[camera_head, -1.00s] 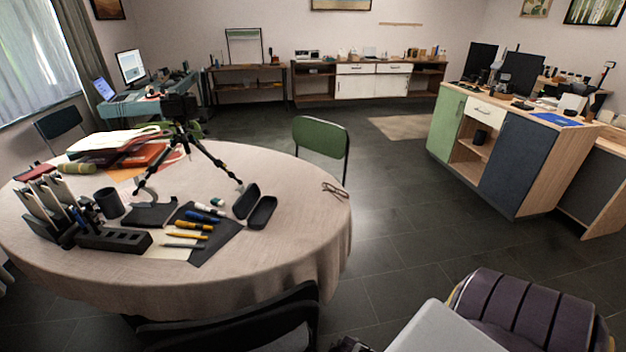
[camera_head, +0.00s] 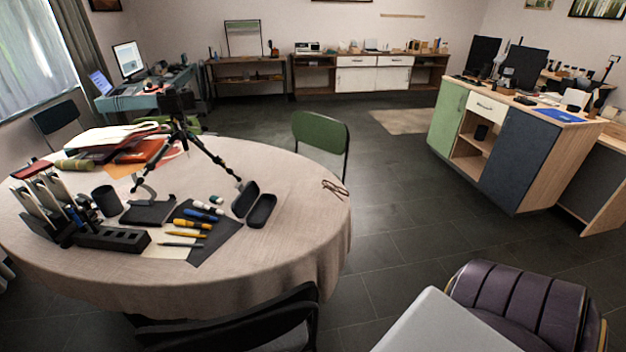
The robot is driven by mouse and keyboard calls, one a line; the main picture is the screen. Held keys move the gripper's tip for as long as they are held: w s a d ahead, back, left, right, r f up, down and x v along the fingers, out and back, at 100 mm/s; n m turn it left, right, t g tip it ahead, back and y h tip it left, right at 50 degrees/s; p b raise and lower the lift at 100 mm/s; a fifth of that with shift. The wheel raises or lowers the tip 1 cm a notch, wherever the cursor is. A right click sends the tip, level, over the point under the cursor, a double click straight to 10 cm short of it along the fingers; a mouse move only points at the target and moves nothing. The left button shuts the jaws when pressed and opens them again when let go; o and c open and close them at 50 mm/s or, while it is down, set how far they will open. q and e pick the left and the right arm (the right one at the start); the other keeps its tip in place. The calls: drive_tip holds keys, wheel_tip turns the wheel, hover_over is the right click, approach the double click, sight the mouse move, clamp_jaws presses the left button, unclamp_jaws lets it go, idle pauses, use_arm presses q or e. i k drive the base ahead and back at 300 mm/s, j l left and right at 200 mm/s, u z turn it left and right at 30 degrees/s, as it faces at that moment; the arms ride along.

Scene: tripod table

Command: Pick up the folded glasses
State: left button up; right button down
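The folded glasses (camera_head: 335,188) lie at the right edge of the round table (camera_head: 285,215), by the green chair. They have a thin brownish frame and look small from here. An open dark glasses case (camera_head: 255,204) lies on the table to their left. Neither of my grippers is in the picture, and nothing touches the glasses.
A black tripod (camera_head: 190,135) stands on the table, with markers (camera_head: 195,222), a black organizer (camera_head: 112,239) and a dark cup (camera_head: 107,200). A green chair (camera_head: 321,134) stands behind the glasses, a black chair (camera_head: 235,325) in front.

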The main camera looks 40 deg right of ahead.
sight(343, 192)
drive_tip(key=k+l+u, duration=0.1)
drive_tip(key=l, duration=0.25)
drive_tip(key=k+l+u, duration=0.15)
drive_tip(key=l, duration=0.2)
drive_tip(key=k+l+u, duration=0.1)
drive_tip(key=l, duration=0.25)
drive_tip(key=k+l+u, duration=0.15)
drive_tip(key=l, duration=0.2)
drive_tip(key=k+l+u, duration=0.1)
drive_tip(key=l, duration=0.3)
drive_tip(key=k+l+u, duration=0.15)
drive_tip(key=l, duration=0.2)
drive_tip(key=l+u, duration=0.15)
drive_tip(key=l, duration=0.25)
drive_tip(key=k+l+u, duration=0.1)
drive_tip(key=l, duration=0.3)
drive_tip(key=k+l+u, duration=0.15)
drive_tip(key=l, duration=0.25)
drive_tip(key=l+u, duration=0.1)
drive_tip(key=l, duration=0.3)
